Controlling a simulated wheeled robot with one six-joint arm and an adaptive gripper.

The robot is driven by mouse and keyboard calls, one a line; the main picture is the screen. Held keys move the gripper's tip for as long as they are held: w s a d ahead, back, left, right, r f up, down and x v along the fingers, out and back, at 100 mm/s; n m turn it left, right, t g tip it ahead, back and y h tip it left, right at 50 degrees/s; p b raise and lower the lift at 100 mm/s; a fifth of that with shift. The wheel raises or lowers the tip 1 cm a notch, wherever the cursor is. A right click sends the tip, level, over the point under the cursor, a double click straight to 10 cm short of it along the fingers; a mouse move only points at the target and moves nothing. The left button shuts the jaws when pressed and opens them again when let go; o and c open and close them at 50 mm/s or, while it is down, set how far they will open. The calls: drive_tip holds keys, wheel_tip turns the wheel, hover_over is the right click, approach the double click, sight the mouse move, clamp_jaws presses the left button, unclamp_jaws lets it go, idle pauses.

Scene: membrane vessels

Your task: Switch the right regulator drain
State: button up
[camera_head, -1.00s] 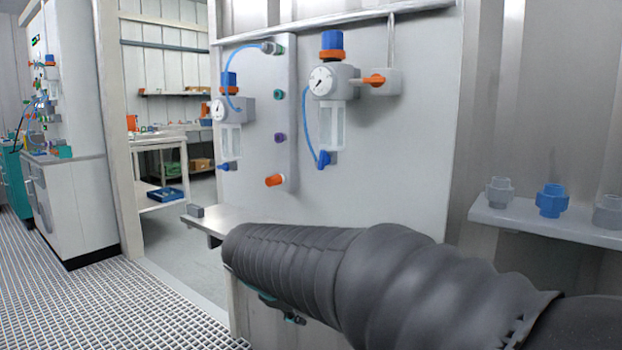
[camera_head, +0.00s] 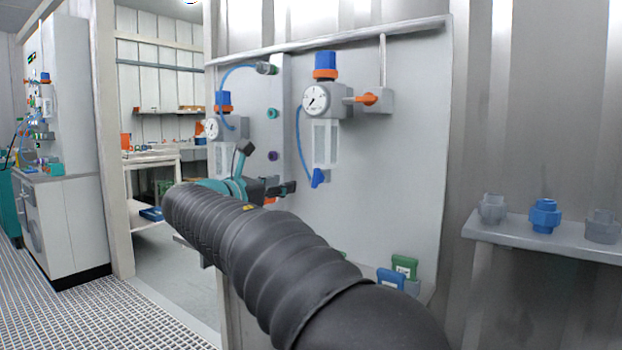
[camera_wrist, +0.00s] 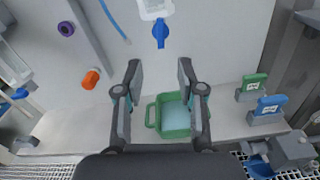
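The right regulator (camera_head: 326,100) is on the wall panel, with a blue knob, an orange collar, a round gauge and a clear bowl below. Its blue drain (camera_head: 319,178) is at the bottom of the bowl. In the wrist view the drain (camera_wrist: 160,34) points down from the bowl (camera_wrist: 155,8), just beyond and between my fingertips. My gripper (camera_wrist: 159,66) is open and empty, apart from the drain. In the head view my gripper (camera_head: 287,189) is left of and slightly below the drain. The left regulator (camera_head: 213,128) is partly hidden by my arm.
A green container (camera_wrist: 177,132) stands on the ledge below my fingers. Green (camera_wrist: 252,88) and blue (camera_wrist: 268,108) tagged blocks stand to its right. Orange (camera_wrist: 90,79) and purple (camera_wrist: 66,29) ports are to the left. A blue tube (camera_head: 299,150) runs beside the right bowl.

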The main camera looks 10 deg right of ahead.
sight(314, 177)
drive_tip(key=x, duration=1.2)
drive_tip(key=shift+p, duration=0.35)
clamp_jaws()
